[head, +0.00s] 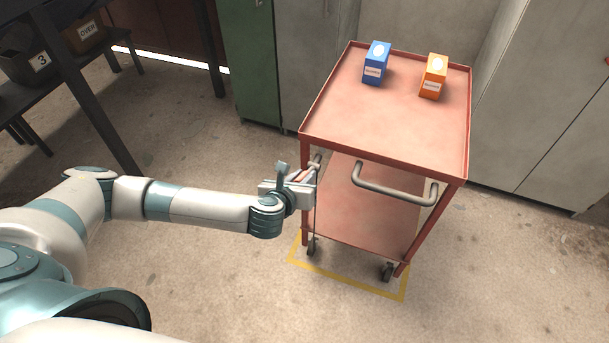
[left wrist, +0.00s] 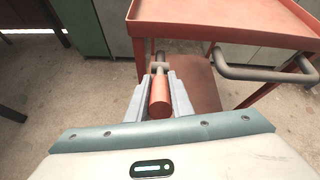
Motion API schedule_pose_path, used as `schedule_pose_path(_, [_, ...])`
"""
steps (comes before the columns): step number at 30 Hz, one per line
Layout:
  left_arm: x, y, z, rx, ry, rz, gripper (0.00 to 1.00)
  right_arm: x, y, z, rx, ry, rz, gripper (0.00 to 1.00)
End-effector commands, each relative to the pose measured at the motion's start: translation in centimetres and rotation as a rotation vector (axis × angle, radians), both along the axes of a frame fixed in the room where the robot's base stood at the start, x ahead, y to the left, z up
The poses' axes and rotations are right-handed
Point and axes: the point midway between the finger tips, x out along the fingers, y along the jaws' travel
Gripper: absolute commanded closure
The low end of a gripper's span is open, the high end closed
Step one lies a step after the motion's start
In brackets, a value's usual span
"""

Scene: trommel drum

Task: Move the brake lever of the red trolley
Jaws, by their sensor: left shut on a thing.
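The red trolley (head: 345,130) stands in front of me with a flat top tray and a lower shelf. It also shows in the left wrist view (left wrist: 220,14). Its brake lever, with a red cylindrical grip (left wrist: 159,95) on a grey rod, sticks out at the trolley's near left corner. My left gripper (head: 308,178) is at that corner. In the left wrist view its two grey fingers (left wrist: 160,98) are on either side of the red grip, shut on it. In the head view the gripper hides most of the lever. My right gripper is not in view.
A grey push handle (head: 395,190) juts from the trolley's near side, right of the lever. Blue (head: 376,63) and orange (head: 434,76) boxes stand on the top tray. A yellow floor outline (head: 350,284) lies under the trolley. Cabinets (head: 540,110) stand behind; the near floor is clear.

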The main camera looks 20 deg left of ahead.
Motion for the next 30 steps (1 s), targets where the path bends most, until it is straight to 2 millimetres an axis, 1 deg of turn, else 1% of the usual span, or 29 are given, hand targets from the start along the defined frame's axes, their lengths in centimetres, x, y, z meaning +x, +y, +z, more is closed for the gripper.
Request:
schedule_pose_path(14, [-0.16,0.01,-0.28,0.001,-0.014,-0.001,1.00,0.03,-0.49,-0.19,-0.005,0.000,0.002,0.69])
schedule_pose_path(15, [-0.17,0.01,-0.29,0.001,-0.014,-0.001,0.75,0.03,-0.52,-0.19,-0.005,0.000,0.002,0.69])
schedule_pose_path(17, [-0.17,0.01,-0.29,0.001,-0.014,-0.001,0.61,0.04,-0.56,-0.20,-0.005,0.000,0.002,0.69])
schedule_pose_path(26, [-0.11,0.02,-0.20,0.000,-0.015,0.000,0.61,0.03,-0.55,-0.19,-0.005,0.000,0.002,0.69])
schedule_pose_path(30, [-0.39,0.01,-0.07,0.000,-0.015,0.000,0.61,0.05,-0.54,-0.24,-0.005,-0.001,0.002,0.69])
